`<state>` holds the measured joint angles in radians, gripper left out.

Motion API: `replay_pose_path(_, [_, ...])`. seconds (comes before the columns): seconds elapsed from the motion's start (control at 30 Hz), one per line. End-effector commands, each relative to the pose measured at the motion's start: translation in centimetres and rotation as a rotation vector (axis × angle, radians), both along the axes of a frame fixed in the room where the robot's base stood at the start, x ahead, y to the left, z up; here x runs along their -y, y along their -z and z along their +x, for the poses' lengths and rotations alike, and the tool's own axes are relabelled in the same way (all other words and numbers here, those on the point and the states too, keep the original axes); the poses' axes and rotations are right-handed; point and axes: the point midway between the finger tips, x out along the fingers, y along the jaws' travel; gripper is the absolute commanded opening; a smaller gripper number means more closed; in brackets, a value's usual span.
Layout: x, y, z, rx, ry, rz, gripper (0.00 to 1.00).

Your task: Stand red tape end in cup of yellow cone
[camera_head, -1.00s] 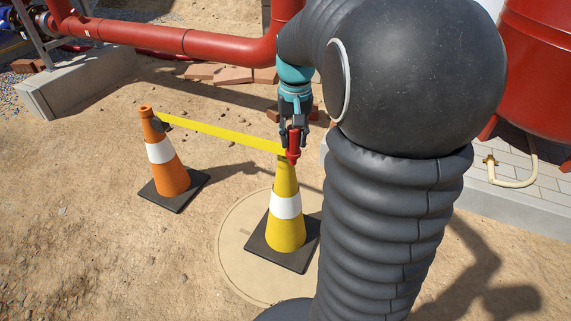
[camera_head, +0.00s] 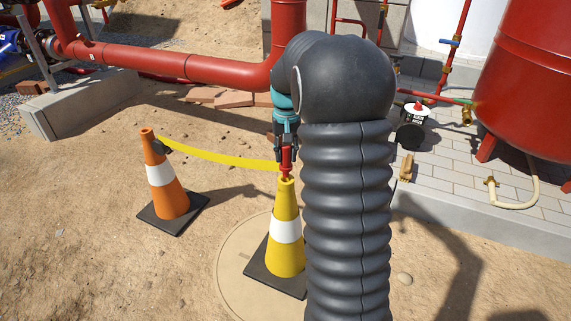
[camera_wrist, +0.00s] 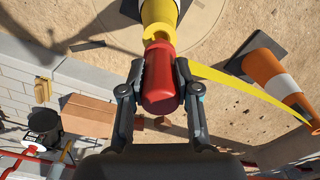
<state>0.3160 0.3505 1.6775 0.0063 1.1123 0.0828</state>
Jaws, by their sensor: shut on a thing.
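The red tape end (camera_head: 286,158) is upright between the fingers of my gripper (camera_head: 286,146), which is shut on it. Its lower tip is at the top of the yellow cone (camera_head: 285,208), which has a white band and a dark base. I cannot tell whether the tip is inside the cup or just above it. In the wrist view, my gripper (camera_wrist: 160,84) holds the red tape end (camera_wrist: 160,88) in line with the yellow cone (camera_wrist: 160,14). The yellow tape (camera_head: 215,157) sags from the red end to the orange cone (camera_head: 167,185).
The orange cone stands on sand to the left. A red pipe (camera_head: 150,62) runs behind over a concrete block (camera_head: 80,105). A red tank (camera_head: 520,80) stands at the right on a paved ledge. A black bucket (camera_head: 411,130) stands on the paving. The sand in front is open.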

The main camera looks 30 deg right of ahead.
Motion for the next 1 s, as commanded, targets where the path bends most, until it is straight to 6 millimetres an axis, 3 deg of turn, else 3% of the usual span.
replay_pose_path(0.3, [0.0,3.8,-0.1,-0.002,0.0,0.001,0.0])
replay_pose_path(0.7, [0.0,4.2,0.0,0.0,0.0,0.0,0.0])
replay_pose_path(0.73, [0.0,4.1,0.0,0.0,0.0,0.0,0.39])
replay_pose_path(0.8, [0.0,4.1,0.0,0.0,0.0,0.0,0.56])
replay_pose_path(1.0, [0.0,4.1,-0.1,0.0,0.0,0.0,0.56])
